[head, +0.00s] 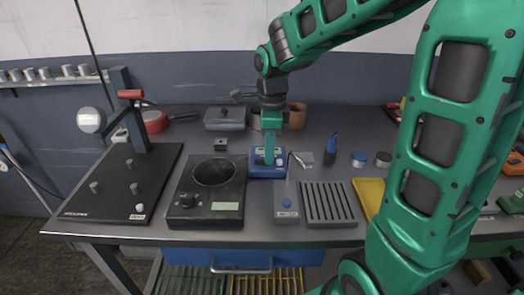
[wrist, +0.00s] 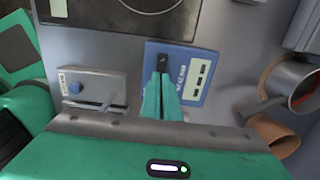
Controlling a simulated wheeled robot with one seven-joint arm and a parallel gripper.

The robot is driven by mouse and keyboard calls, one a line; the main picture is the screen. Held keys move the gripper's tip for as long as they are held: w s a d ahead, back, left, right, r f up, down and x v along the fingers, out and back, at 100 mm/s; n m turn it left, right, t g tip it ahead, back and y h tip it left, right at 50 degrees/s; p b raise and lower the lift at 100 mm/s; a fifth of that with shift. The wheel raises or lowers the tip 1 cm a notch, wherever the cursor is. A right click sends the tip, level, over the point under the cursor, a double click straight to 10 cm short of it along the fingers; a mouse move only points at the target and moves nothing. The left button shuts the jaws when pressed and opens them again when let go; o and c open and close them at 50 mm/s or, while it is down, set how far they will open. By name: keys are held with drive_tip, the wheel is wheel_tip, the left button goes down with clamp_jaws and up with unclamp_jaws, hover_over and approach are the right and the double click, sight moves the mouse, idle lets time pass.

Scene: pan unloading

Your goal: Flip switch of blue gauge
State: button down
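The blue gauge (head: 262,172) stands on the workbench behind a grey box with a blue button. In the wrist view the blue gauge (wrist: 205,58) shows a pale panel with dark marks and a black switch (wrist: 163,61) near one side. My gripper (head: 268,150) is over the gauge, pointing down. In the wrist view my gripper (wrist: 163,76) has its green fingers together, with the tips right at the switch. Whether they touch the switch is unclear. The fingers hide part of the gauge's face.
A black hot plate (head: 214,172) stands just left of the gauge. The grey button box (head: 286,209) and a ribbed grey tray (head: 328,204) are in front. A brown pot (head: 297,116) stands behind. A blue bottle (head: 331,147) and small jars are to the right.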

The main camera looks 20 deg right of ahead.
drive_tip(key=shift+s+a+f, duration=0.15)
drive_tip(key=shift+s+f, duration=0.15)
drive_tip(key=shift+f, duration=0.15)
drive_tip(key=shift+a+r, duration=0.15)
drive_tip(key=shift+a, duration=0.8)
drive_tip(key=shift+w+d+r, duration=0.1)
drive_tip(key=shift+w+r, duration=0.15)
drive_tip(key=shift+r, duration=0.05)
drive_tip(key=d+r, duration=0.1)
drive_tip(key=w+d+r, duration=0.1)
drive_tip(key=r, duration=0.1)
drive_tip(key=shift+s+d+r, duration=1.2)
drive_tip(key=shift+s+r, duration=0.05)
drive_tip(key=shift+r, duration=4.1)
drive_tip(key=s+d+f+n, duration=0.3)
drive_tip(key=s+f+n, duration=0.1)
drive_tip(key=s, duration=0.3)
drive_tip(key=s+d+f+n, duration=0.4)
drive_tip(key=s+n, duration=0.2)
drive_tip(key=s, duration=0.1)
drive_tip(key=s+d+f+n, duration=0.3)
drive_tip(key=s+f+n, duration=0.1)
drive_tip(key=s+n, duration=0.2)
drive_tip(key=shift+s+d+f, duration=0.25)
drive_tip(key=shift+s+f, duration=0.15)
drive_tip(key=shift+s, duration=0.15)
drive_tip(key=shift+s+d+f+n, duration=0.2)
drive_tip(key=shift+s+n, duration=0.1)
